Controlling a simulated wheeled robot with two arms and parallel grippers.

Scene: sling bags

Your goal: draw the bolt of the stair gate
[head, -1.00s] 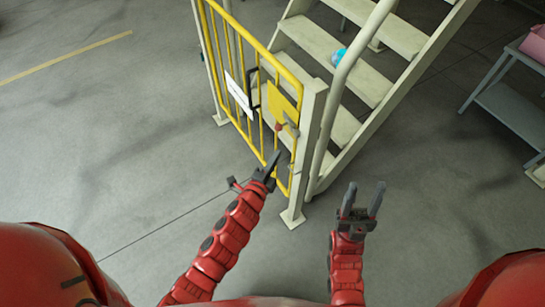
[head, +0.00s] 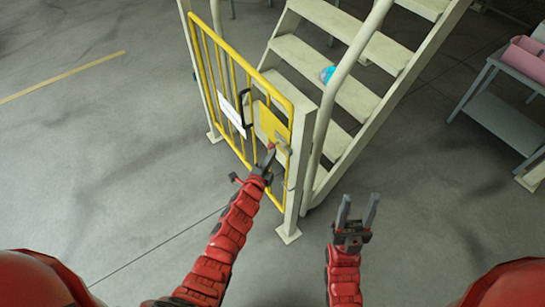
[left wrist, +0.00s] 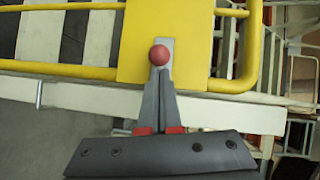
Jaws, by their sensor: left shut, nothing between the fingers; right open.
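The yellow stair gate (head: 237,95) stands closed against the cream post (head: 301,150) in the head view. Its yellow plate (head: 273,124) carries the bolt, whose red knob (head: 271,147) shows by my left fingertips. In the left wrist view the red knob (left wrist: 160,55) sits at the tips of my left gripper (left wrist: 158,75), in front of a grey metal strip on the yellow plate (left wrist: 190,40). My left gripper (head: 268,158) is shut with nothing between its fingers; whether it touches the knob I cannot tell. My right gripper (head: 357,212) is open and empty, right of the post.
A grey table (head: 500,105) with a pink bin (head: 525,58) stands at right. The floor at left is clear.

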